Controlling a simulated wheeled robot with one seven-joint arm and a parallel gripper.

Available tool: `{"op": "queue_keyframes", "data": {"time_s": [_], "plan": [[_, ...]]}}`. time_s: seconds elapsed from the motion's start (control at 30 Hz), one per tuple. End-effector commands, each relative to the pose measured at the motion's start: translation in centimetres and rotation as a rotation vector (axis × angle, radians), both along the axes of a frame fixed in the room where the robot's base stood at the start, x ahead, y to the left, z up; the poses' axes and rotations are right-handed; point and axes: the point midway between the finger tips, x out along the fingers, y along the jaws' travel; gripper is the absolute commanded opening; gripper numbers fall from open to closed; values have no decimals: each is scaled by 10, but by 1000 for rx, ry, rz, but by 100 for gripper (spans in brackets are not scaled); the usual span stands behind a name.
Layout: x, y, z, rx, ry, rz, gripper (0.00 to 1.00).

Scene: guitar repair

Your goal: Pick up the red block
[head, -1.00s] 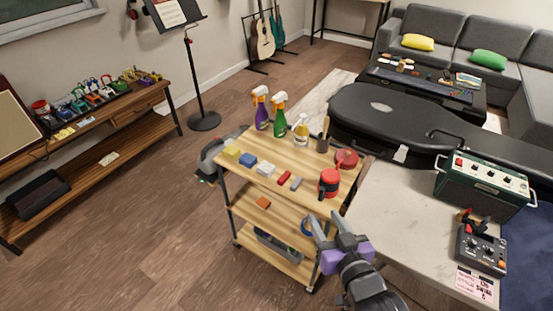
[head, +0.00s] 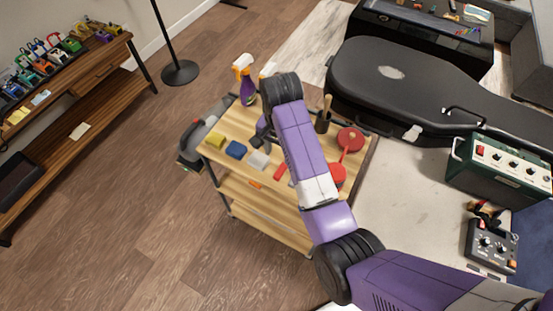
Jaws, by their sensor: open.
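My gripper (head: 260,138) is over the cart top, up and left of the red block in the picture. It looks dark, small and partly hidden by my wrist. It is open, and I see nothing held in it.
A blue block (head: 236,149) and a yellow block (head: 214,139) lie left of the white one. A spray bottle (head: 246,88) stands at the back. A red can (head: 338,176) and a round red item (head: 350,138) are right of my arm. The guitar case (head: 400,85) lies behind.

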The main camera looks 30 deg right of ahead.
Motion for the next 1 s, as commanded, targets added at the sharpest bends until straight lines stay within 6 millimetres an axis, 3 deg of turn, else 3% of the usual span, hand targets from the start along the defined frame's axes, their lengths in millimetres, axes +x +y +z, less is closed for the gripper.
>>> {"op": "queue_keyframes", "data": {"time_s": [0.17, 0.47, 0.73, 1.0], "plan": [[-14, 1, -3, 6, 59, -47, 45], [-14, 1, -31, 6, 56, -51, 45], [-13, 1, -69, 5, 54, -50, 45], [-12, 1, -79, 6, 52, -50, 45]]}}
